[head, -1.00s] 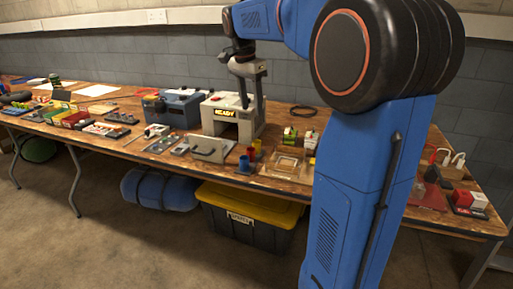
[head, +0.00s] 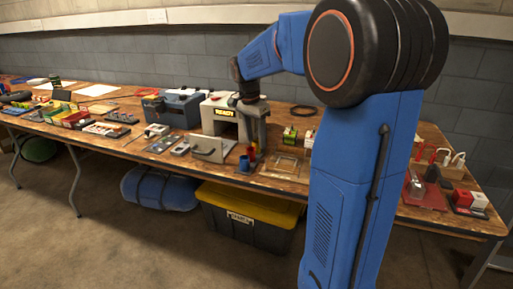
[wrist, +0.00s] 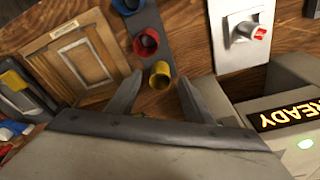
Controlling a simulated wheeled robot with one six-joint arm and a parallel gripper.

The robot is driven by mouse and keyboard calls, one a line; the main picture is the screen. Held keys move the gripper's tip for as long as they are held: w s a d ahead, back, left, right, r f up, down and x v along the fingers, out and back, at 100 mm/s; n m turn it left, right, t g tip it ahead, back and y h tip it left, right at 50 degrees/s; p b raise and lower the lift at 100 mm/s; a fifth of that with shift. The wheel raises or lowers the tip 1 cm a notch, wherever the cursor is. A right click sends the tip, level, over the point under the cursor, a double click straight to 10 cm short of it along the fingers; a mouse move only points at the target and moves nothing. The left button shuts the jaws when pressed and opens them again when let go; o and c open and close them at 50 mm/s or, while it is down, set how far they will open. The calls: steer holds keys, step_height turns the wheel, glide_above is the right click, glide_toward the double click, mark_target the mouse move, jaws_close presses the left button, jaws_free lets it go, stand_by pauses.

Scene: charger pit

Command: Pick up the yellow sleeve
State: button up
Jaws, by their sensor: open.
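The yellow sleeve (wrist: 160,76) stands on a grey strip in the wrist view, with its round open end facing the camera. A red sleeve (wrist: 146,42) and a blue sleeve (wrist: 127,5) stand in line beyond it on the same strip. My gripper (wrist: 157,92) is open and empty, with its two fingers apart and the yellow sleeve showing between and just past the tips. I cannot tell the remaining height from this view. In the head view my gripper (head: 259,145) is down by the sleeves and partly hides them; the blue sleeve (head: 244,164) shows at the front.
The machine with a READY display (wrist: 288,115) stands close beside my gripper. A wooden frame (wrist: 78,58) lies to the left of the sleeves in the wrist view. A white plate with a red-tipped switch (wrist: 241,32) lies to the right. The table is crowded around here.

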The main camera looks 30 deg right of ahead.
steer(key=shift+d+f, duration=0.15)
steer(key=shift+f, duration=1.1)
steer(key=shift+c, duration=0.6)
steer(key=c, duration=1)
